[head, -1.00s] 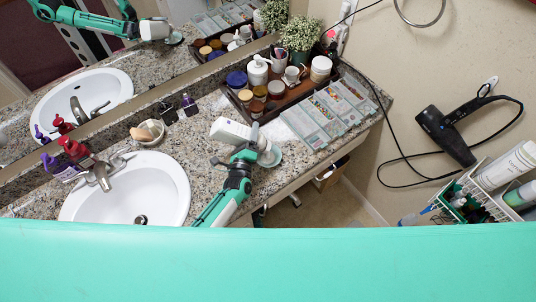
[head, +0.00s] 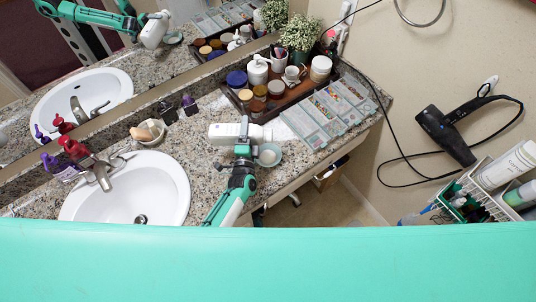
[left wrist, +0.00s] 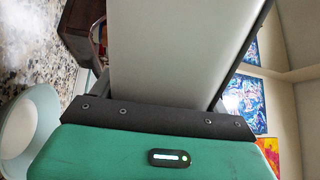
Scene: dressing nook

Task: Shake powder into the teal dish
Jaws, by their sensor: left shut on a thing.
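My left gripper (head: 243,146) is shut on a white bottle (head: 226,132) above the counter. The bottle lies across the picture, with its narrower end at the right, near the teal dish. In the left wrist view the bottle (left wrist: 175,50) fills the middle as a pale, smooth body between the fingers. The teal dish (head: 279,160) stands on the counter just right of my gripper and looks pale inside. It also shows at the left edge of the left wrist view (left wrist: 40,112). I cannot tell whether powder is falling. My right gripper is out of view.
A brown tray (head: 262,117) of jars and bottles and a clear compartment box (head: 318,118) stand behind and right of the dish. A sink (head: 125,190) is at the left. A mirror (head: 95,75) runs along the back.

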